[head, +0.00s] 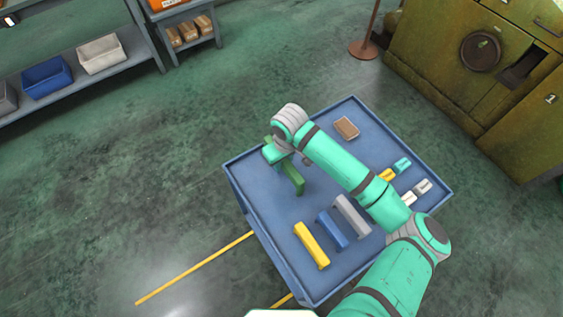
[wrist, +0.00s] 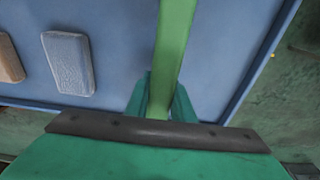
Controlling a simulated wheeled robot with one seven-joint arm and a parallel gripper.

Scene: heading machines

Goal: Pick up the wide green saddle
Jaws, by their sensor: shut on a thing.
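The wide green saddle (head: 293,179) is a long green bar near the left corner of the blue-topped table (head: 262,204). In the head view my gripper (head: 275,152) is over it and hides part of it. In the wrist view the green saddle (wrist: 176,45) runs from the top edge down between the fingers of my gripper (wrist: 162,102). My gripper is shut on the saddle. I cannot tell whether the saddle touches the tabletop or is a little above it.
Yellow (head: 311,245), blue (head: 332,229) and grey (head: 352,215) bars lie toward the table's front. A brown block (head: 346,128) lies at the back; small pieces, including a teal one (head: 402,164), lie at the right. Green cabinets (head: 470,65) stand behind.

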